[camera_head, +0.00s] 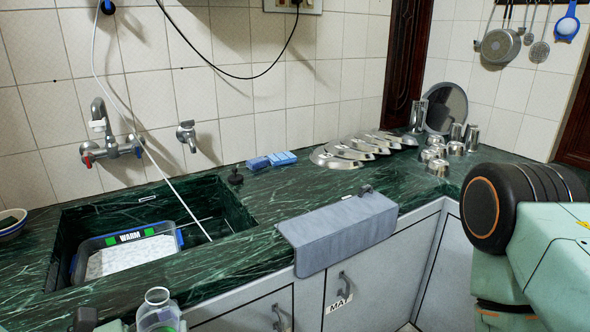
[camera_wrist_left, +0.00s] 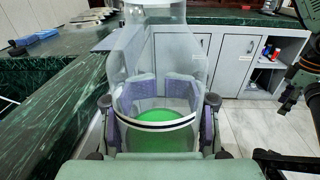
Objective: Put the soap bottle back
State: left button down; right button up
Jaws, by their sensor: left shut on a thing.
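The soap bottle (camera_head: 158,313) is clear, with green liquid low inside, and shows at the bottom edge of the head view. In the left wrist view the soap bottle (camera_wrist_left: 155,125) fills the middle, its top cut off by the frame. My left gripper (camera_wrist_left: 160,105) is shut around it, with purple-grey finger pads on both sides. The head view shows the bottle at the front of the sink counter; its base is cut off. A dark jointed arm part is at the right of the wrist view; I cannot make out my right gripper's fingers clearly.
The sink (camera_head: 215,205) holds a tub (camera_head: 80,262) marked WARM. A grey cloth (camera_head: 340,230) hangs over the counter edge. Blue sponges (camera_head: 270,160), steel plates (camera_head: 350,150) and steel cups (camera_head: 438,165) stand behind. The counter between sink and cloth is clear.

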pick_arm(q)
jog(key=shift+w+f, duration=0.1)
jog(key=shift+f, duration=0.05)
pick_arm(e)
jog(key=shift+f, duration=0.3)
